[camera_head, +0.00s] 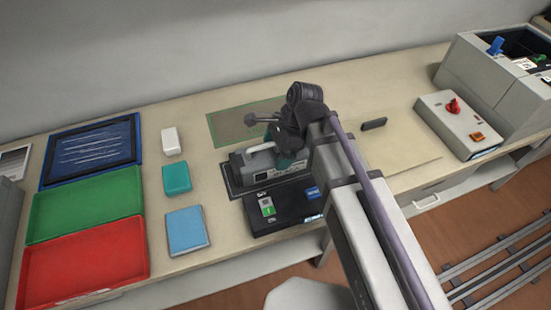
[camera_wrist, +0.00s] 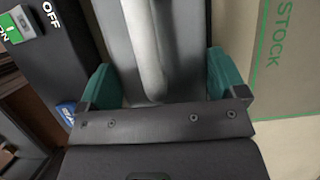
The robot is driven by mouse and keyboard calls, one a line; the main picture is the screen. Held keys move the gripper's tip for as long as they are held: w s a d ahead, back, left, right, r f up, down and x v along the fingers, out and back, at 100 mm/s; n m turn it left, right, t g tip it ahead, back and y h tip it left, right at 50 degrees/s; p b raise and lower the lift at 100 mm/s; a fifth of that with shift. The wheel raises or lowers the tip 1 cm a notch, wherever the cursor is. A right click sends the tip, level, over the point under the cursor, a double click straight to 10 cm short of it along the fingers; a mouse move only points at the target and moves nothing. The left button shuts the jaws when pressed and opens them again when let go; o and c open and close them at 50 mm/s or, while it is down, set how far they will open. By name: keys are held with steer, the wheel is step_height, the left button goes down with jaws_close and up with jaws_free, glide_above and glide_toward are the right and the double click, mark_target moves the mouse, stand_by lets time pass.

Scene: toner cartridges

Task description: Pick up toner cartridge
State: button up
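The toner cartridge (camera_head: 257,162) is a grey block with a light handle along its top. It sits in a dark tray-like holder (camera_head: 234,191) on the bench. My gripper (camera_head: 289,160) is low over the cartridge's right end in the head view, and the arm hides part of it. In the wrist view the cartridge (camera_wrist: 185,40) runs between the two teal fingers of my gripper (camera_wrist: 163,82), one on each side. The fingers stand wide apart, near the ends of their bar. Whether they touch the cartridge's sides is hard to tell.
A black switch box (camera_head: 285,208) stands just in front of the holder. A green-outlined stock mat (camera_head: 228,124) lies behind. Green (camera_head: 85,208) and red (camera_head: 85,262) trays are left, beside several small boxes. A grey control box (camera_head: 458,124) with a red knob stands right.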

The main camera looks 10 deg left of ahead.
steer(key=c, duration=1)
steer(key=shift+o, duration=0.2)
step_height(320, 180, up, 10)
steer(key=p, duration=1)
steer(key=shift+r, duration=0.15)
